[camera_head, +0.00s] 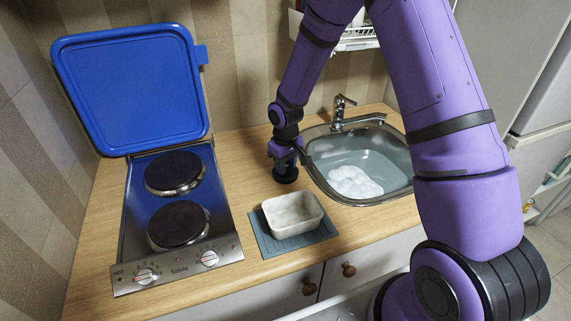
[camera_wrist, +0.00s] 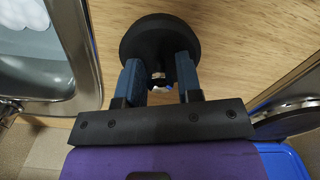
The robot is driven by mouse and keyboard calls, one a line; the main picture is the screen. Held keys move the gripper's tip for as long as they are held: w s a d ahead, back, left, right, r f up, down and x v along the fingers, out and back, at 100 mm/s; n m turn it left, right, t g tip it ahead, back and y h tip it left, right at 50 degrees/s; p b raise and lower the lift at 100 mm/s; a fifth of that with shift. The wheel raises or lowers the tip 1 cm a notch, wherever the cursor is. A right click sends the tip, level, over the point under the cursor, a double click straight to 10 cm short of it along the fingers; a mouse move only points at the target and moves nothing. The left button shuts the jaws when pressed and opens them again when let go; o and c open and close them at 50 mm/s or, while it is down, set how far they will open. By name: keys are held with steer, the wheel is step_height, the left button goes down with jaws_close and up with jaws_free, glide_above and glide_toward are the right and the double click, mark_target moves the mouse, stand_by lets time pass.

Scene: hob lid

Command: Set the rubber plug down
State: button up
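The rubber plug (camera_wrist: 160,36) is a black round disc in the wrist view, just beyond my fingertips. My gripper (camera_wrist: 160,68) has its two blue-padded fingers close together on either side of the plug's middle part, and appears shut on it. In the head view my gripper (camera_head: 286,158) points down over the wooden counter, left of the sink, with the dark plug (camera_head: 286,175) beneath it. The plug is at or just above the counter; I cannot tell whether it touches. The plug's underside is hidden.
The sink (camera_head: 317,177) holds water and white foam, with a tap (camera_head: 341,112) behind. A pale dish (camera_head: 292,213) stands on a grey mat (camera_head: 265,240) in front. The hob (camera_head: 226,238) and its raised blue lid (camera_head: 130,85) are left. Bare counter (camera_head: 242,170) lies between.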

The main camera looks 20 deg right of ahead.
steer(key=shift+o, duration=1.1)
steer(key=shift+r, duration=0.1)
step_height(320, 180, up, 12)
steer(key=r, duration=0.1)
steer(key=s+d+r+m+t, duration=0.1)
steer(key=s+d+r, duration=0.1)
steer(key=s+r, duration=0.55)
steer(key=s+d+r+m+t, duration=0.15)
steer(key=s+r, duration=0.35)
steer(key=r, duration=0.5)
steer(key=s+d+r+m+t, duration=0.1)
steer(key=s+r, duration=0.2)
steer(key=s, duration=0.6)
steer(key=s+d+r+m+t, duration=0.1)
steer(key=s+r, duration=0.2)
steer(key=s, duration=0.7)
steer(key=shift+s+d+t, duration=0.15)
steer(key=shift+d+t, duration=0.15)
steer(key=shift+t, duration=0.05)
